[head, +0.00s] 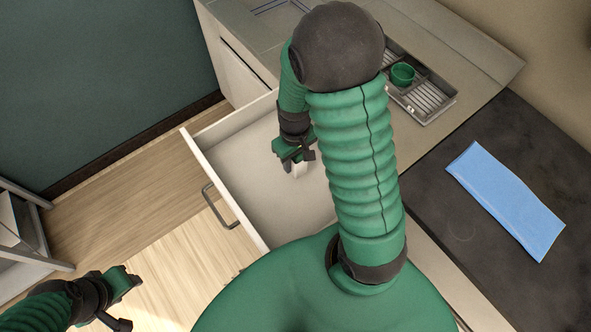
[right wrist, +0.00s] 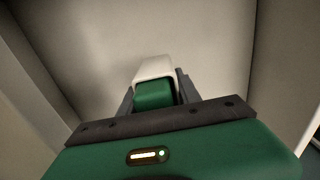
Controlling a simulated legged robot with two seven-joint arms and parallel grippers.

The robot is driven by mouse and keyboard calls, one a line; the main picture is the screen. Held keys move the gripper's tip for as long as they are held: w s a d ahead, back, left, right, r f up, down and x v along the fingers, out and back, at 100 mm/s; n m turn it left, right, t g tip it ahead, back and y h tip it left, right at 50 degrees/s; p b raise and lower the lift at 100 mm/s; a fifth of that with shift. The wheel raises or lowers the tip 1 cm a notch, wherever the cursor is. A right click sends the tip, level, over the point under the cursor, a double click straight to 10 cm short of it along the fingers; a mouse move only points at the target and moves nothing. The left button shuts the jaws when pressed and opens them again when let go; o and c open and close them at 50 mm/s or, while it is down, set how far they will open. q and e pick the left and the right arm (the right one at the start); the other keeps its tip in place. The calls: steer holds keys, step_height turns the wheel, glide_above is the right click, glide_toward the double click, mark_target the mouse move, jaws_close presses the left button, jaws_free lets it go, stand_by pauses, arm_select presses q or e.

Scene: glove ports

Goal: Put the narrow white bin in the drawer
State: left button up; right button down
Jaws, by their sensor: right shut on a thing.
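The open drawer (head: 262,205) is pulled out from the cabinet, and its floor looks bare around my gripper. My right gripper (head: 299,164) is down over the drawer, shut on the narrow white bin (head: 299,171). The bin shows only as a small pale piece below the fingers. In the right wrist view the bin (right wrist: 155,68) sits between the fingers, with the drawer floor (right wrist: 215,50) and walls around it. I cannot tell whether the bin touches the floor. My left gripper (head: 128,298) is at the lower left, over the wooden floor, away from the drawer; its fingers look apart.
A grey rack (head: 440,112) with a green cup (head: 402,75) stands on the counter. A blue cloth (head: 507,200) lies on the dark countertop (head: 480,255). The drawer handle (head: 218,207) sticks out at the drawer's front. A metal shelf (head: 25,240) stands at the far left.

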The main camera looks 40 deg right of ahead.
mark_target(294, 171)
step_height(294, 171, down, 6)
steer(key=shift+r+b, duration=0.1)
steer(key=shift+b, duration=0.4)
steer(key=shift+w+a, duration=0.1)
steer(key=shift+a, duration=0.05)
steer(key=shift+f, duration=0.2)
steer(key=c, duration=0.9)
jaws_free()
steer(key=shift+d, duration=0.2)
steer(key=shift+o, duration=0.2)
